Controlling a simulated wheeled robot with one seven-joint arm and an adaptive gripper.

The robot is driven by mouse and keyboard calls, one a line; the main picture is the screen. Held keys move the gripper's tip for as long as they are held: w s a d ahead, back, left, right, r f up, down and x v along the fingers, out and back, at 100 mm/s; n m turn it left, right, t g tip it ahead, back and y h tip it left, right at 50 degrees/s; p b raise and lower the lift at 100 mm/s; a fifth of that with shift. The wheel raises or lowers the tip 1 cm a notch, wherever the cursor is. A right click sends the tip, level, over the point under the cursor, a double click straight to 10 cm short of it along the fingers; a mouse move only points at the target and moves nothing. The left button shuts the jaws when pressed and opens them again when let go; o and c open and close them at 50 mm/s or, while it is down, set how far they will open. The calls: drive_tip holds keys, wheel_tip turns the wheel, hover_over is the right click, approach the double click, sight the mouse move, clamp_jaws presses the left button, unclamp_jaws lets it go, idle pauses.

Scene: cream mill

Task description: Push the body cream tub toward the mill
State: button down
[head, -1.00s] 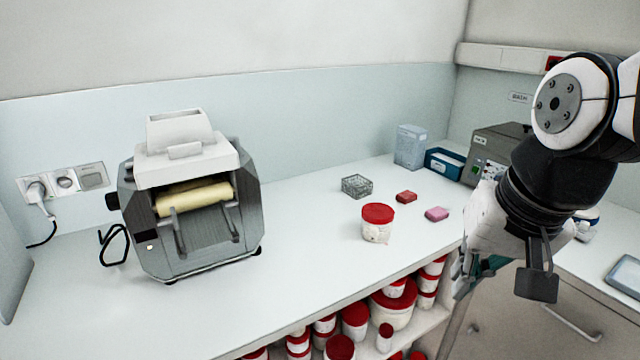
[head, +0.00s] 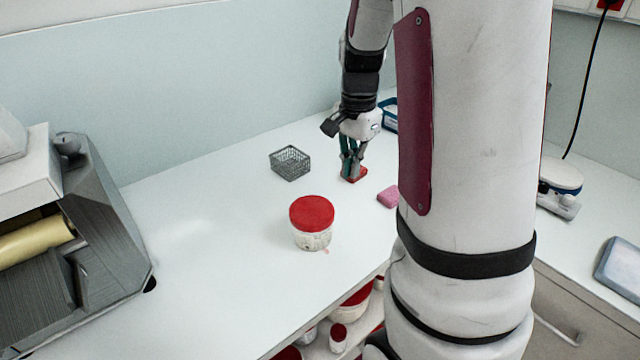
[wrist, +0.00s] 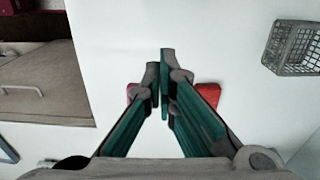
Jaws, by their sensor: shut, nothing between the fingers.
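The body cream tub (head: 312,224) is white with a red lid and stands upright on the white counter, in the middle of the head view. The mill (head: 85,215) is a grey machine with a cream roller, partly cut off at the left edge. My gripper (head: 351,174) points down at the counter, beyond the tub and to its right, at the small red block. It is shut and empty, apart from the tub. In the wrist view my gripper (wrist: 162,75) shows its closed green fingers, with red showing on both sides beneath them. The tub is not visible there.
A grey wire basket (head: 290,163) stands behind the tub. A pink block (head: 388,196) lies right of the tub, near my arm. A blue bin (head: 388,115) is at the back. The counter between tub and mill is clear. My arm hides the right part.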

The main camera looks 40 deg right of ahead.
wheel_tip(320, 180, down, 10)
drive_tip(key=shift+r, duration=0.1)
drive_tip(key=a, duration=0.2)
drive_tip(key=shift+s+a, duration=0.2)
drive_tip(key=shift+a, duration=0.8)
drive_tip(key=a+p, duration=0.2)
drive_tip(key=a, duration=0.3)
drive_tip(key=s+a+p, duration=0.1)
drive_tip(key=a+p, duration=0.1)
drive_tip(key=a, duration=0.3)
drive_tip(key=a+p, duration=0.2)
drive_tip(key=a, duration=0.4)
drive_tip(key=shift+s+a+r, duration=0.1)
drive_tip(key=shift+s, duration=0.1)
drive_tip(key=shift+a, duration=0.5)
